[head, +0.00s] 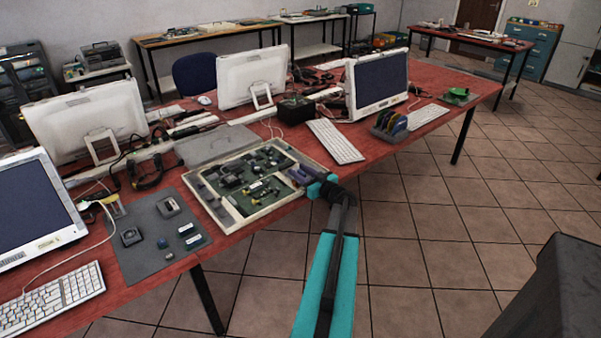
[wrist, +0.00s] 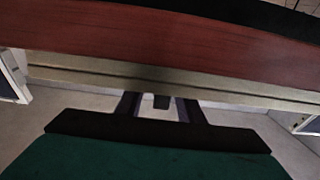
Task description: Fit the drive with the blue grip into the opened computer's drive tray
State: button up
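The opened computer (head: 203,193) lies flat on the red table, a pale frame around a green board with many parts. My gripper (head: 303,176) is at its right end, low over the frame or just above it; the exact gap cannot be told. No blue grip can be made out clearly, and the drive tray is not distinct.
A grey flat panel (head: 215,146) lies behind the computer. A keyboard (head: 335,141) and a monitor (head: 378,82) stand to the right, another keyboard (head: 50,300) at the lower left. The floor in front is clear.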

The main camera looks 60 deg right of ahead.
jog(key=b+v, duration=0.1)
jog(key=v, duration=1.2)
jog(key=shift+s+a, duration=0.2)
jog(key=shift+s, duration=0.15)
jog(key=shift+r, duration=0.1)
jog(key=shift+r+p, duration=2.95)
jog(key=shift+p, duration=0.05)
